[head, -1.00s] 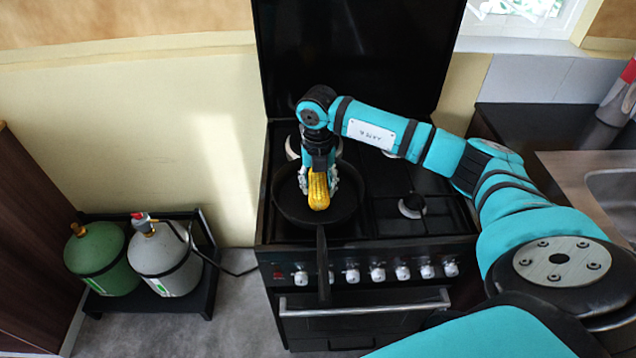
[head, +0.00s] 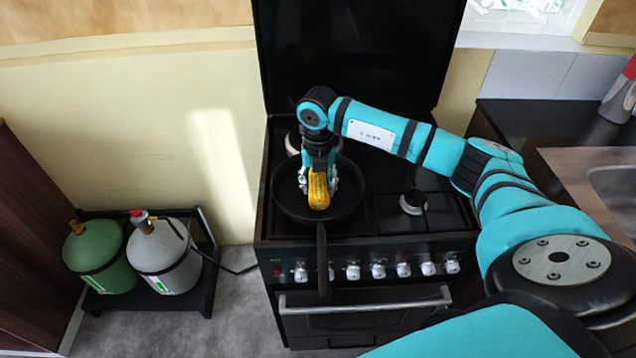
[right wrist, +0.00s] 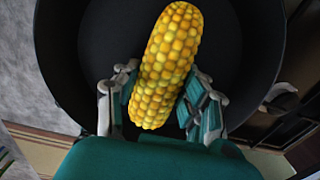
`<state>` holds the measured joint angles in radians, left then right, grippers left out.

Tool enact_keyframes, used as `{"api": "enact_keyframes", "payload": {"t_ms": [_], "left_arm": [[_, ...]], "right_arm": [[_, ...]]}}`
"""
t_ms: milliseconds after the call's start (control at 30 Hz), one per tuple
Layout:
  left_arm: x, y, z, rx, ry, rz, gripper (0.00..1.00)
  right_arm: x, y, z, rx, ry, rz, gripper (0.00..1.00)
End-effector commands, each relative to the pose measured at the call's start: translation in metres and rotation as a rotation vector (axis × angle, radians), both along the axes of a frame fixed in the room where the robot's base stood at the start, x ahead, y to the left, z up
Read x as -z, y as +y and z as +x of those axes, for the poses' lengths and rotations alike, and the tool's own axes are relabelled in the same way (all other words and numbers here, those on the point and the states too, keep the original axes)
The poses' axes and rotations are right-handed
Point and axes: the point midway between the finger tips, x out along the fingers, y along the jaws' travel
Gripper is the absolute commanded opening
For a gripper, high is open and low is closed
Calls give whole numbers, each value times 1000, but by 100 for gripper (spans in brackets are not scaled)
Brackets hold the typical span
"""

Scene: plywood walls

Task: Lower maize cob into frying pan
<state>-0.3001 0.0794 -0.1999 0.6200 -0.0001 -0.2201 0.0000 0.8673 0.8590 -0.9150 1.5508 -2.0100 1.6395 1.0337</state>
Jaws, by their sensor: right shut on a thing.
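The yellow maize cob (head: 319,192) is held in my right gripper (head: 318,184), over the inside of the black frying pan (head: 345,207). In the right wrist view the cob (right wrist: 168,62) sits tilted between the two fingers of the gripper (right wrist: 160,98), with the dark pan (right wrist: 95,45) behind it. I cannot tell whether the cob touches the pan floor. The pan rests on the front left of the stove, its handle pointing toward me over the front edge. My left gripper does not show.
The black stove (head: 420,224) has a free burner (head: 412,203) right of the pan. Its raised lid (head: 360,55) stands behind. A counter with a sink (head: 615,190) is at the right. Green (head: 100,258) and grey (head: 163,262) gas cylinders stand on a low rack at the left.

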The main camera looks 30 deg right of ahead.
Motion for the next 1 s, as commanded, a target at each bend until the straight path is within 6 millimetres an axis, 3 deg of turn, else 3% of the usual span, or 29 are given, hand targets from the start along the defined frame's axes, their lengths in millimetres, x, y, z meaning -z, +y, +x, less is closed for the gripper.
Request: {"api": "enact_keyframes", "payload": {"t_ms": [267,300,467,767,1000], "left_arm": [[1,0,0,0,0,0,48],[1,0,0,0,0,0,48],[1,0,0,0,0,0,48],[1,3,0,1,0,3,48],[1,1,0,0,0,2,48]], "right_arm": [[1,0,0,0,0,0,6],[1,0,0,0,0,0,47],[1,0,0,0,0,0,68],[0,0,0,0,0,0,69],[-33,0,1,0,-5,-1,69]]}}
